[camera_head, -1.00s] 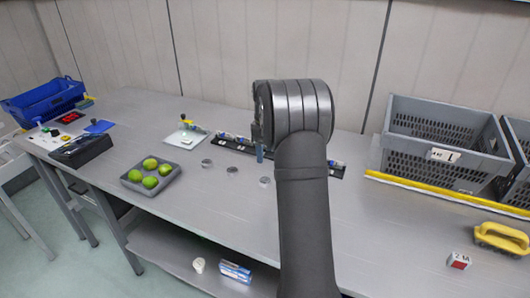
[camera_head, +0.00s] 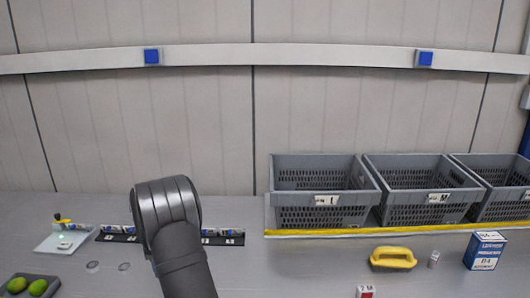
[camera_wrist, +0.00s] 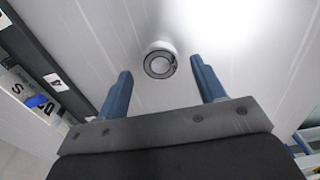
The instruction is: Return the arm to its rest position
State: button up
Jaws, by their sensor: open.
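In the wrist view my gripper (camera_wrist: 161,88) is open, its two blue fingers apart with nothing held between them. In the head view my dark arm rises from the bottom, left of the middle, over the bench (camera_head: 300,270). The gripper itself is hidden behind the arm there.
Grey crates (camera_head: 320,212) stand on the right behind a yellow strip (camera_head: 400,229). A yellow-handled tool (camera_head: 393,258), a blue box (camera_head: 485,250) and a small red-white block (camera_head: 366,291) sit in front. A black rack (camera_head: 118,238) and limes (camera_head: 38,287) are left.

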jog(key=shift+r, duration=1)
jog(key=shift+f, duration=0.15)
